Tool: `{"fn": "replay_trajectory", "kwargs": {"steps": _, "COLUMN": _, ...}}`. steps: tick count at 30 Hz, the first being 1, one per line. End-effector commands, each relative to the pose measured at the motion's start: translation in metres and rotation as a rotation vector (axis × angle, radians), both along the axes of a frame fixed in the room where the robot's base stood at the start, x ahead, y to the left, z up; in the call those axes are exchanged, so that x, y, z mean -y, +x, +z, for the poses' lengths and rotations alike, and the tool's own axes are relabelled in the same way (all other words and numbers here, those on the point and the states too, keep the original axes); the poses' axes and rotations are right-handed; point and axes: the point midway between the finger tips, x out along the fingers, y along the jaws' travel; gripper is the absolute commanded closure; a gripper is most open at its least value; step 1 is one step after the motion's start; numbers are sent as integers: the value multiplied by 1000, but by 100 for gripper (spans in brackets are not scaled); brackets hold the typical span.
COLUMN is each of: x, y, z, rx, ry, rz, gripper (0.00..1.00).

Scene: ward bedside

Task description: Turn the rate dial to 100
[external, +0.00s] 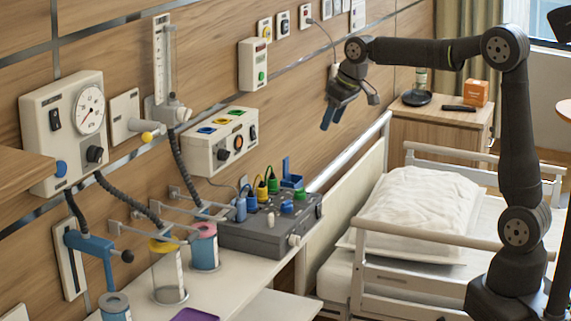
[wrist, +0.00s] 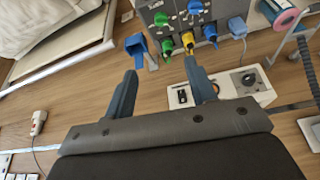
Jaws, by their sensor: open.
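My gripper (external: 334,112) is open and empty, high in front of the wall, to the right of a white wall box (external: 206,157). In the wrist view its two blue-grey fingers (wrist: 162,78) stand apart with nothing between them. Another black knob (external: 95,155) is on the gauge unit (external: 62,125) at left. No label is readable, so I cannot tell which is the rate dial.
A grey device (external: 262,236) with coloured plugs stands on the shelf below my gripper. The bed rail (external: 345,157) and pillow (external: 415,210) are to the right. Jars, hoses and brackets crowd the left. Another white wall unit (external: 253,65) is above the box.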

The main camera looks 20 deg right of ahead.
Motion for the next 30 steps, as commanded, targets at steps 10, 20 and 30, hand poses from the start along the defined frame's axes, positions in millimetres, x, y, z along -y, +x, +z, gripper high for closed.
{"fn": "replay_trajectory", "kwargs": {"steps": 10, "x": -33, "y": 2, "z": -49, "rx": 3, "ry": -1, "rz": -272, "gripper": 49}}
{"fn": "replay_trajectory", "kwargs": {"steps": 20, "x": -40, "y": 15, "z": -88, "rx": 2, "ry": -2, "rz": -295, "gripper": 49}}
{"fn": "replay_trajectory", "kwargs": {"steps": 30, "x": -51, "y": 42, "z": -157, "rx": 3, "ry": -1, "rz": -293, "gripper": 49}}
